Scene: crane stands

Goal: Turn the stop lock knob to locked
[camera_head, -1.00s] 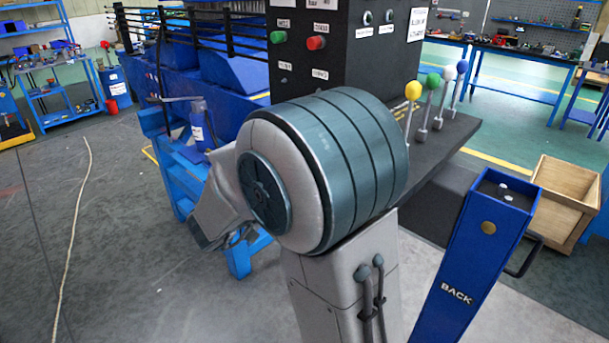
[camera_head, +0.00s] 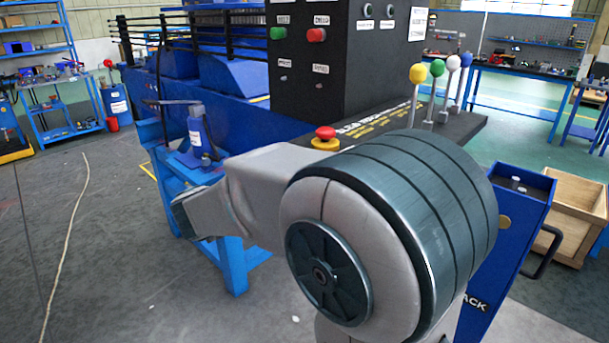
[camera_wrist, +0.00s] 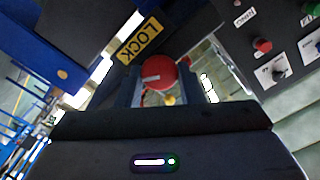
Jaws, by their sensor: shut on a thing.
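In the wrist view, a round red knob (camera_wrist: 161,74) with a pale bar mark on its face sits between the two dark fingers of my gripper (camera_wrist: 160,86). The gripper is shut on it. A yellow label reading LOCK (camera_wrist: 139,40) lies just above and left of the knob. The knob's base is mostly hidden by the fingers and gripper body. In the head view my gripper is not visible; my arm fills the middle and lower right.
A red mushroom button on a yellow base (camera_head: 325,138) sits on the dark console behind my arm. Levers with coloured balls (camera_head: 437,68) stand at its right. A blue post (camera_head: 515,205) and a wooden crate (camera_head: 573,220) are at right. The left floor is mostly clear.

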